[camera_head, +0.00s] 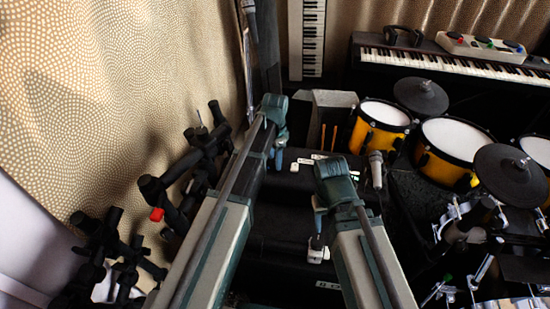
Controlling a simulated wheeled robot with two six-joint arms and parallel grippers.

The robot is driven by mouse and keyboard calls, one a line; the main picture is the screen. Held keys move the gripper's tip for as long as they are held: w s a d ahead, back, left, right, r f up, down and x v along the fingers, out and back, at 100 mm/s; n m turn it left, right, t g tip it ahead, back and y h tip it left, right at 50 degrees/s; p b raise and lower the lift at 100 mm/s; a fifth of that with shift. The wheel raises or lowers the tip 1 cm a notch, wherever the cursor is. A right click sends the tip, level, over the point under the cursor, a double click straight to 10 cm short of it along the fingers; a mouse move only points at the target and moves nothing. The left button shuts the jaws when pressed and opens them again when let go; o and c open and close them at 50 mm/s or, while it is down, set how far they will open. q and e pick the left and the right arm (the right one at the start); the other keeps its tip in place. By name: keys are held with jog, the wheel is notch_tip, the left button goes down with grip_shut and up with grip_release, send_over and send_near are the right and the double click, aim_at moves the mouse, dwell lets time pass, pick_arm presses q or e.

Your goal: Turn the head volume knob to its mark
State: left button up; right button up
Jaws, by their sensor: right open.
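I cannot make out a head volume knob or its mark. Dark stepped box-like units (280,215) with small white labels stand between my arms, and any knob on them is too small or hidden. My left gripper (278,160) points down at the back of these units, small and partly hidden by my arm; I cannot tell its jaw state. My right gripper (317,250) is open, pointing down over the nearer dark surface. I see nothing held in it, and cannot tell whether it touches anything.
A microphone (376,170) stands just right of my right wrist. Yellow drums (381,124) and dark cymbal pads (420,96) fill the right. Black stands (165,190) crowd the left. A keyboard (450,63) bears a white box (480,45) with coloured knobs at the back.

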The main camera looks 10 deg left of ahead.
pick_arm(q)
jog(key=shift+o, duration=0.9)
notch_tip(320, 180, up, 14)
jog(key=p, duration=1.4)
